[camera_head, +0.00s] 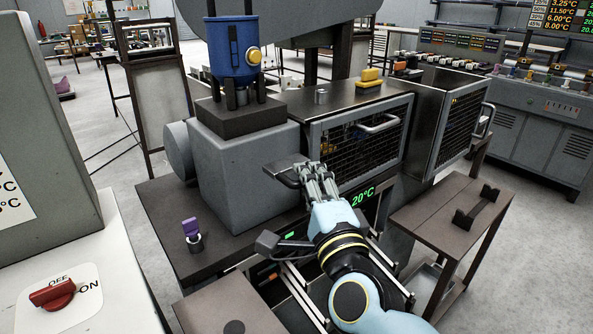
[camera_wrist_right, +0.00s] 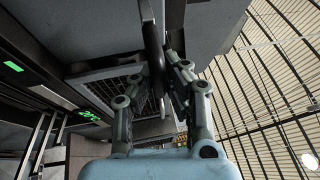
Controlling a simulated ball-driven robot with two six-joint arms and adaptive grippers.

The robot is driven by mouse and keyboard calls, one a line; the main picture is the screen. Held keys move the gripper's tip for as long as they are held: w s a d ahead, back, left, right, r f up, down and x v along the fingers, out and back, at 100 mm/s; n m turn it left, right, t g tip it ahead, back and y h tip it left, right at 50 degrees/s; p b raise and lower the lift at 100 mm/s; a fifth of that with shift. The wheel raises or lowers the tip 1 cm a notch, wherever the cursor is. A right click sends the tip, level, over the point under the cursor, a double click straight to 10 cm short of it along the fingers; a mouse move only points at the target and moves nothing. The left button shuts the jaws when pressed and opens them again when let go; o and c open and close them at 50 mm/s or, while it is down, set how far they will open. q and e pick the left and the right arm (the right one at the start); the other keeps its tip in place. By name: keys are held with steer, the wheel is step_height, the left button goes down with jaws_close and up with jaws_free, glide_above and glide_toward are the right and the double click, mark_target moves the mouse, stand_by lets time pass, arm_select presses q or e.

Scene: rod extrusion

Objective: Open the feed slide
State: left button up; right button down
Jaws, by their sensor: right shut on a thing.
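The fingers hide part of the handle, and how far the slide sticks out of the block is hard to tell. My left gripper is in neither view.
A mesh-fronted housing with a bar handle (camera_head: 380,124) stands just right of my right gripper. A green 20°C display (camera_head: 363,197) is below it. A purple-topped piece (camera_head: 191,229) stands on the dark bench at left. A red ON/OFF switch (camera_head: 52,293) is at lower left.

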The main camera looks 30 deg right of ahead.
steer(key=shift+s+f, duration=0.1)
steer(key=shift+f, duration=0.15)
steer(key=c, duration=1.5)
jaws_free()
steer(key=shift+c, duration=0.2)
steer(key=shift+o, duration=1)
steer(key=shift+r, duration=0.1)
